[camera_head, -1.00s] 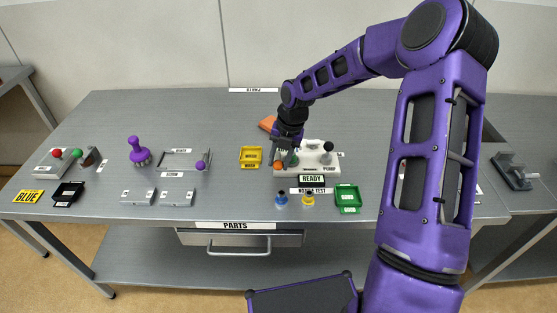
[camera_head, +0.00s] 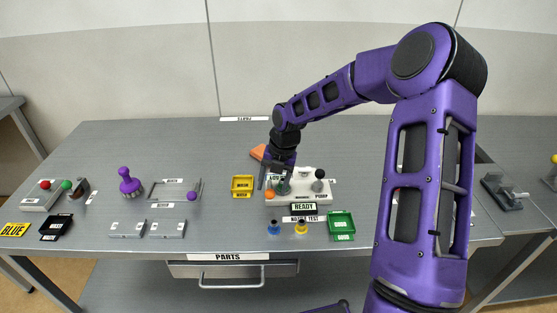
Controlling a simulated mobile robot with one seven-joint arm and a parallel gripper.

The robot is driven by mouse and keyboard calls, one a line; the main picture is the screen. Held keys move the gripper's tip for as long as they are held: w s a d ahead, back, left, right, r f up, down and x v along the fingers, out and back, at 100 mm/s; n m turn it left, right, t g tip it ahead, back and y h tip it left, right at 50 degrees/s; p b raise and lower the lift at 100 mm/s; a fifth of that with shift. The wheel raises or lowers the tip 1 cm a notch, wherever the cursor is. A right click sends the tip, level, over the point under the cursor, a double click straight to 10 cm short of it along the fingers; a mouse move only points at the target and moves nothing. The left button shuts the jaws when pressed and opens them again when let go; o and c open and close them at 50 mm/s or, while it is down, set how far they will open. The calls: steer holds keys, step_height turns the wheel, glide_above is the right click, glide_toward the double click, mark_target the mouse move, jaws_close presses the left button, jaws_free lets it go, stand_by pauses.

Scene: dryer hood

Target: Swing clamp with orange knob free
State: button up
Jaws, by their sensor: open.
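The clamp's orange knob (camera_head: 270,195) shows at the left end of a white fixture base (camera_head: 306,199) on the grey table. My gripper (camera_head: 275,183) is open and points down over the left part of this base, just above and beside the orange knob. I cannot tell whether a finger touches the knob. A grey-green round part (camera_head: 284,187) shows by the fingers. The clamp's arm is mostly hidden behind my gripper.
A dark knob (camera_head: 319,174) stands on the base's right side. A yellow bin (camera_head: 242,186) is to the left, and a green bin (camera_head: 341,226) to the front right. Blue (camera_head: 274,229) and yellow (camera_head: 301,228) pegs stand in front.

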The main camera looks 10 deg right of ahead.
step_height(320, 180, up, 16)
steer(key=s+d, duration=0.1)
steer(key=d, duration=0.1)
steer(key=shift+d+f, duration=0.25)
steer(key=shift+d, duration=0.1)
steer(key=shift+s, duration=0.1)
